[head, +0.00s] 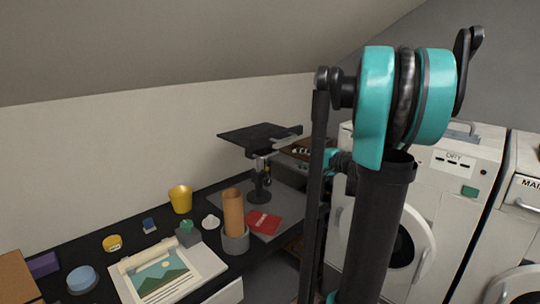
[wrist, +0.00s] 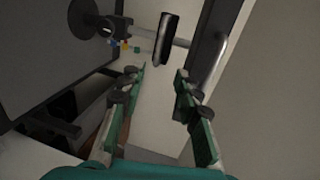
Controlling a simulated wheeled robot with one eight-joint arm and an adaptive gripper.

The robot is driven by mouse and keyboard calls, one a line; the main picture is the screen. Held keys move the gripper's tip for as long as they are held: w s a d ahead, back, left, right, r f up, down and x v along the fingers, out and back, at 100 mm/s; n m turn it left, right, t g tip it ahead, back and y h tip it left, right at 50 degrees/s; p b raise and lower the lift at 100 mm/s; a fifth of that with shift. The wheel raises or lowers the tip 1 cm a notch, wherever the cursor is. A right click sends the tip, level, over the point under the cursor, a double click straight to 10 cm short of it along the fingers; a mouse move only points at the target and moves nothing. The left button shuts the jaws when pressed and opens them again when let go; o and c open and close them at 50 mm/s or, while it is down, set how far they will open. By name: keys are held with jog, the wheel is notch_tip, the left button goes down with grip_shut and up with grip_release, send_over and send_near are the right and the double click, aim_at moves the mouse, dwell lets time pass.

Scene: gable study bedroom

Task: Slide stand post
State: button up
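My gripper (wrist: 158,76) is open and empty, fingers pointing toward the black part, with a gap visible. In the head view my arm mostly hides the gripper.
The dark desk (head: 75,232) holds a yellow cup (head: 180,199), a brown cylinder in a grey holder (head: 234,212), a red booklet (head: 263,222) and a picture sheet (head: 163,276). White laundry machines (head: 470,165) stand right. A sloped ceiling (head: 150,50) hangs above.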

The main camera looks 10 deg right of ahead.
aim_at(270, 155)
jog(key=x, duration=1.6)
jog(key=shift+w+a+f, duration=0.1)
jog(key=shift+w+a, duration=0.05)
jog(key=shift+c, duration=0.3)
grip_shut()
